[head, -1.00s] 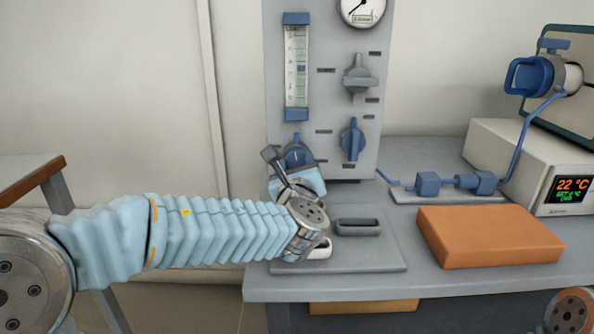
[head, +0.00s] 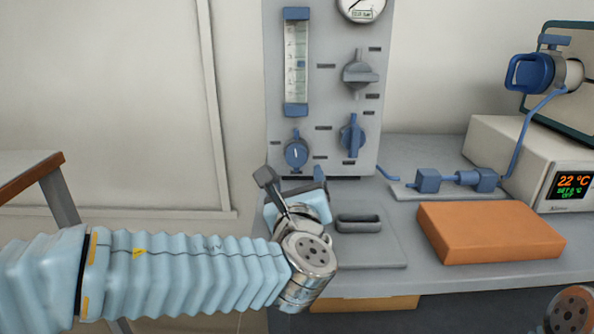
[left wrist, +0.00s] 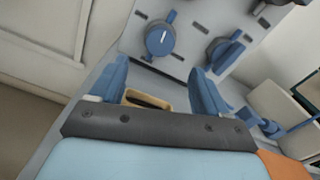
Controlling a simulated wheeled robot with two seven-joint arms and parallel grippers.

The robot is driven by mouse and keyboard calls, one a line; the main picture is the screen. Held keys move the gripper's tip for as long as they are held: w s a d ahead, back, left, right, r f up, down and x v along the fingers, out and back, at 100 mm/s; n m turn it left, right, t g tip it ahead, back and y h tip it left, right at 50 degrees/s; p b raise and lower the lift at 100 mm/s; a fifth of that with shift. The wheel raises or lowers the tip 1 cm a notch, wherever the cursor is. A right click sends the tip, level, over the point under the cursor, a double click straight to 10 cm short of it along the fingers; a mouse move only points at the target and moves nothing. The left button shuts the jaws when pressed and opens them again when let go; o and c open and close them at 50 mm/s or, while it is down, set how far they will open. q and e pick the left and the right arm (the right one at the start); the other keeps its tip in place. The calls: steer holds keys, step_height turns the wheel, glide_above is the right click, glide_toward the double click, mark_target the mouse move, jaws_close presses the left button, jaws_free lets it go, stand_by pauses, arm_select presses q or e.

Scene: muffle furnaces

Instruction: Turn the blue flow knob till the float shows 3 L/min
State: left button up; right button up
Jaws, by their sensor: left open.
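The blue flow knob (head: 296,154) is a round dial with a white pointer line, low on the grey panel under the flow tube (head: 296,62). Its line stands near upright. A small blue float (head: 300,64) seems to show in the tube's upper half; the scale is too small to read. My left gripper (head: 294,188) is below and in front of the knob, apart from it. In the left wrist view its blue fingers (left wrist: 158,84) are spread and empty, with the knob (left wrist: 160,40) beyond them. My right gripper is out of view.
A second blue knob (head: 352,136) and a grey knob (head: 359,74) sit to the right, under a gauge (head: 362,8).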

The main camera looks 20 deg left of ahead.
arm_select(q)
steer(key=v, duration=0.5)
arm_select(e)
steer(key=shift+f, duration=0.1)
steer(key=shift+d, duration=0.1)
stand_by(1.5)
